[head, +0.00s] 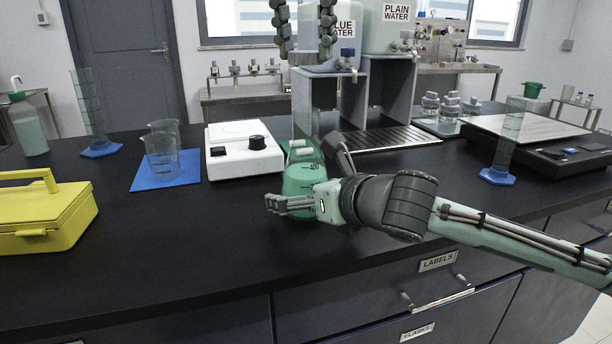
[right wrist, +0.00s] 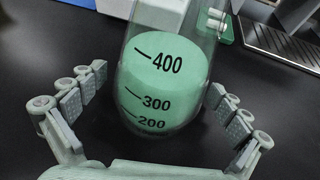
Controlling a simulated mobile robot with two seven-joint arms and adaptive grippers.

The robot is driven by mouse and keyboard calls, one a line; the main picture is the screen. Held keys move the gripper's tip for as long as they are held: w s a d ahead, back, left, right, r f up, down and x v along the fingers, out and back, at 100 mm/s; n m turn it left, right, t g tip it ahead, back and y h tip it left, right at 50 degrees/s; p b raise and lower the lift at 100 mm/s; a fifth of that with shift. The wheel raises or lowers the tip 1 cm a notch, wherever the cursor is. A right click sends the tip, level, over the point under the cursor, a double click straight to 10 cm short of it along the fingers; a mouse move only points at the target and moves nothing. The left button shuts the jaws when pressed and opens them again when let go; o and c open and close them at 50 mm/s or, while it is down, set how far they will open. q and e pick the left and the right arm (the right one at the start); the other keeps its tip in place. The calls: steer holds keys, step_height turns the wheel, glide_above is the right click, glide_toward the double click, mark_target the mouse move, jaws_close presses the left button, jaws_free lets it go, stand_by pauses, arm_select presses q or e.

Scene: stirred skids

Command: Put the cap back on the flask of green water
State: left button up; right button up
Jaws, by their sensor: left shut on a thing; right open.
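The flask of green water (head: 302,182) stands on the black bench near its front, upright. In the right wrist view the flask (right wrist: 165,75) shows its 200, 300 and 400 marks. My right gripper (right wrist: 150,120) is open, one finger on each side of the flask, with gaps between fingers and glass. In the head view my right gripper (head: 315,185) partly covers the flask. My left gripper (head: 305,30) is high above the flask, at the top edge of the head view. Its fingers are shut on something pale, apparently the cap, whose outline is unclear.
A white stirrer (head: 244,160) stands left of the flask, with beakers on a blue mat (head: 166,182) beyond. The water dispensers (head: 390,28) and drip tray (head: 385,140) stand behind. A yellow box (head: 42,215) sits far left. The front bench between box and flask is clear.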

steer(key=shift+c, duration=0.5)
steer(key=c, duration=1.6)
arm_select(q)
glide_above(306, 110)
steer(key=shift+s+f, duration=0.1)
steer(key=shift+f, duration=2.35)
arm_select(e)
steer(key=shift+c, duration=0.2)
arm_select(q)
steer(key=shift+f, duration=0.9)
steer(key=shift+f, duration=0.55)
